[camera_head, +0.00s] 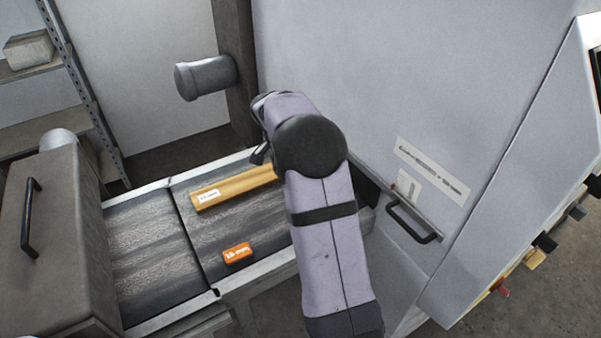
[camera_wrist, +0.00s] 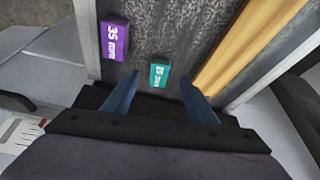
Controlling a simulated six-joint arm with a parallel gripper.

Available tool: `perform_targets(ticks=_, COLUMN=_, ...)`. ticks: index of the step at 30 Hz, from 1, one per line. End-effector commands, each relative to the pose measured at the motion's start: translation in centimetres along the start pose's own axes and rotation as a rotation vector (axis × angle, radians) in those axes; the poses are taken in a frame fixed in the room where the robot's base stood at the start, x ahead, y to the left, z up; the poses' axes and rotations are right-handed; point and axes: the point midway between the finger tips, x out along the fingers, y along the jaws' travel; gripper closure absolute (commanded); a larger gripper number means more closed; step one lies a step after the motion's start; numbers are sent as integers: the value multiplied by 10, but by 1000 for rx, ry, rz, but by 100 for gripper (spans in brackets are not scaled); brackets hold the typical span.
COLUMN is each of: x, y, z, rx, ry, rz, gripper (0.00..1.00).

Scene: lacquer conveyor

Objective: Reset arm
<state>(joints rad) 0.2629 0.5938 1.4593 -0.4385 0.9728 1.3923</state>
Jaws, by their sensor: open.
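My gripper (camera_wrist: 160,92) is open in the wrist view, with its two blue-grey fingers apart over the dark conveyor. A teal block (camera_wrist: 159,74) with a white label lies beyond the fingertips, in line with the gap between them. A purple block (camera_wrist: 115,40) marked 35 lies to its upper left. No thing is seen held. In the head view my arm hides most of the gripper; a dark part of it (camera_head: 260,153) shows near the end of a yellow wooden strip (camera_head: 235,186). The strip also shows at the right of the wrist view (camera_wrist: 245,50).
In the head view an orange labelled block (camera_head: 238,253) lies on the conveyor (camera_head: 150,240). A brown housing with a handle (camera_head: 60,245) stands at its left end. A large grey machine panel (camera_head: 390,90) with a handle (camera_head: 412,225) stands close on the arm's right. A grey cylinder (camera_head: 206,77) juts from a post.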

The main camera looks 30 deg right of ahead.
Motion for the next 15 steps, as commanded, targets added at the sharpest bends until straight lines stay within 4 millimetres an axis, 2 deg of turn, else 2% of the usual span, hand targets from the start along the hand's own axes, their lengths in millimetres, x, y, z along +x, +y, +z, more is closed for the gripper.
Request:
perform_targets(ticks=5, x=-1, y=0, z=0, rx=-3, ry=-1, rz=0, gripper=48)
perform_targets(ticks=8, x=-4, y=3, z=8, rx=-39, ry=-12, rz=-4, gripper=48)
perform_targets(ticks=11, x=-11, y=11, z=24, rx=-126, ry=-37, rz=-11, gripper=48)
perform_targets(ticks=15, x=-26, y=34, z=65, rx=-337, ry=-97, rz=-34, gripper=48)
